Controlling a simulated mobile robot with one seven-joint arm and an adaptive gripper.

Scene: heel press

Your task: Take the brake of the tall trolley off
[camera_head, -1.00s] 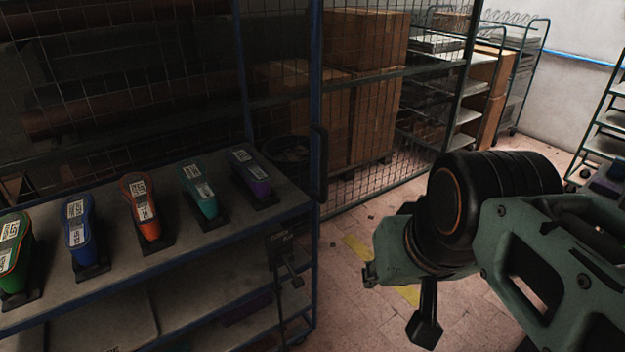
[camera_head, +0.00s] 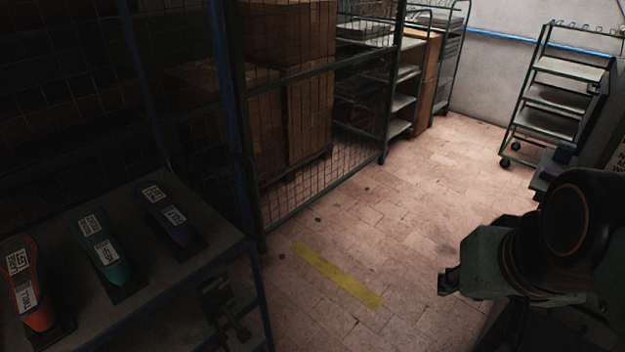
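A tall trolley (camera_head: 566,66) with several pale shelves in a dark green frame stands at the back right, near the wall. Dark casters show at its foot. I cannot make out a brake on them at this size. Another shelved trolley (camera_head: 455,52) stands further back, past the mesh cage. My arm's wrist is at the lower right, a grey-green link and a black round joint, in front of the floor and well short of the tall trolley. My gripper's fingers cannot be made out.
At left, a blue-framed rack (camera_head: 140,262) holds orange, teal and purple shoe-shaped pieces. A dark bracket (camera_head: 226,312) hangs at its side. A mesh fence (camera_head: 322,172) encloses cardboard boxes (camera_head: 285,105). The tiled floor with a yellow strip (camera_head: 338,275) is open between fence and trolley.

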